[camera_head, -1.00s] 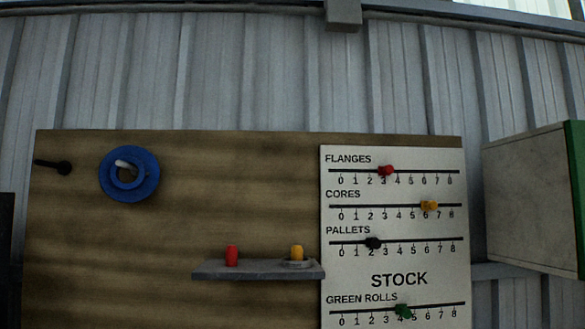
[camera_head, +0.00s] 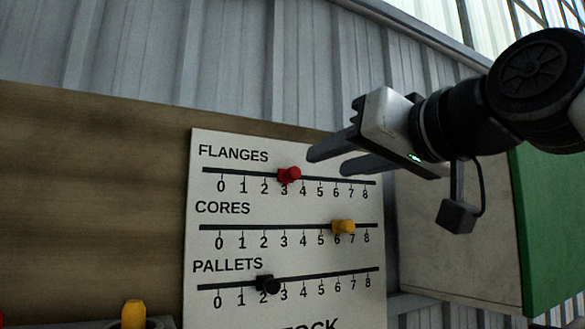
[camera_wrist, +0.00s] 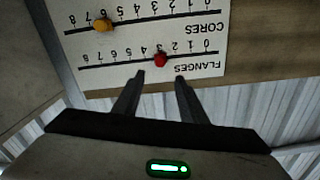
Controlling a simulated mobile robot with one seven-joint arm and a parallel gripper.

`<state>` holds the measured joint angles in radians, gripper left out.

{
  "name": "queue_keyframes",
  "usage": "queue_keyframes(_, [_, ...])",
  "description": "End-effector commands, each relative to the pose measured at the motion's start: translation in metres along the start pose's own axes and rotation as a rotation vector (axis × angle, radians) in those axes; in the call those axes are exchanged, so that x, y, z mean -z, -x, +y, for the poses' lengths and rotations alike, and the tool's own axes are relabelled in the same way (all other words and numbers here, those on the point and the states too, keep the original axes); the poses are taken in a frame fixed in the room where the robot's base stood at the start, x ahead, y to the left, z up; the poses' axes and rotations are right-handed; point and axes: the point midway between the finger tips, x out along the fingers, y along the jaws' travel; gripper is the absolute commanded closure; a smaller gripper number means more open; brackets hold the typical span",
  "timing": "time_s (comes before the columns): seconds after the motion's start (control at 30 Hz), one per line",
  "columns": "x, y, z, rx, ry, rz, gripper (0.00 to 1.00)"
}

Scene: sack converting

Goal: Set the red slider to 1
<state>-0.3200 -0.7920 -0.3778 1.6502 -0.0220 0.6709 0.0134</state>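The red slider (camera_head: 289,175) sits on the top track, labelled FLANGES, at about 3 on the stock board (camera_head: 205,235). In the wrist view the board is upside down and the red slider (camera_wrist: 160,59) lies just beyond my fingertips, roughly between their lines. My gripper (camera_head: 325,161) is open and empty, to the right of the red slider in the head view, with its fingers pointing left. In the wrist view the two fingers (camera_wrist: 160,78) stand apart with nothing between them. No contact with the slider shows.
A yellow slider (camera_head: 344,227) is near 6 on CORES and a black slider (camera_head: 268,285) between 2 and 3 on PALLETS. A yellow peg (camera_head: 133,314) stands at lower left. A grey box with a green side (camera_head: 553,235) is at right. The wooden panel left of the board is clear.

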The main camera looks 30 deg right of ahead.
Motion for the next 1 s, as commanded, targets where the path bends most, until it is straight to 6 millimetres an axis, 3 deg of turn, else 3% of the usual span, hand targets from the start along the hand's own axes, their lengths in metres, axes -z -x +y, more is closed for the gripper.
queue_keyframes(0.3, [0.0,-0.071,-0.002,0.001,0.001,-0.006,0.62])
queue_keyframes(0.5, [0.0,-0.101,-0.001,0.001,0.001,-0.004,0.62])
queue_keyframes(0.7, [-0.001,-0.112,-0.001,0.0,0.0,-0.002,0.62])
queue_keyframes(0.97, [-0.001,-0.113,0.0,0.0,0.0,-0.001,0.62])
queue_keyframes(1.0, [-0.001,-0.113,0.0,0.0,0.0,-0.001,0.68])
